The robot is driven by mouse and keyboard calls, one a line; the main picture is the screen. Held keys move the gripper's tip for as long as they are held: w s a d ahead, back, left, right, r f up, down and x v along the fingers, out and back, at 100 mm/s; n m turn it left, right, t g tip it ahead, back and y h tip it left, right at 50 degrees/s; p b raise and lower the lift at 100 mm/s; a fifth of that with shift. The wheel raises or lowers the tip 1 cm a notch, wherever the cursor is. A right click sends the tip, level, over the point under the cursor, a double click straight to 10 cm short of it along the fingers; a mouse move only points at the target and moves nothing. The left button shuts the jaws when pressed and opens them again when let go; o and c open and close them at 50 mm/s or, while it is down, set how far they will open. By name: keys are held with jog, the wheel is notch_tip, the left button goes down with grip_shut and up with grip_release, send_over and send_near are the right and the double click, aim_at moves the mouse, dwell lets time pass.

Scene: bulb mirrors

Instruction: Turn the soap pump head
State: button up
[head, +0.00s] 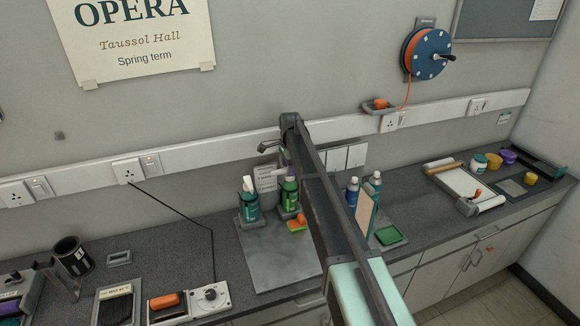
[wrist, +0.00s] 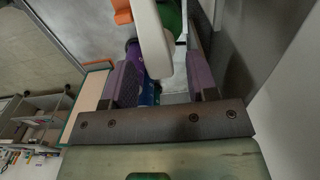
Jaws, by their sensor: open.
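A green soap bottle (head: 289,195) stands on the grey sink-side board, with my gripper (head: 284,173) at its top. A teal bottle with a white pump head (head: 249,201) stands just to its left. In the wrist view, a white, curved pump head (wrist: 153,42) lies between the two purple finger pads of my gripper (wrist: 162,85). The pads are apart, and I cannot tell whether either touches it. A green surface shows behind it. The pump head of the green bottle is mostly hidden by my arm and gripper in the head view.
An orange sponge (head: 297,224) lies close in front of the green bottle. Blue bottles (head: 352,191) and a green dish (head: 389,235) stand right of my arm. The grey board (head: 265,258) in front is clear.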

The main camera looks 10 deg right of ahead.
notch_tip(320, 180, up, 6)
jog(key=p, duration=0.6)
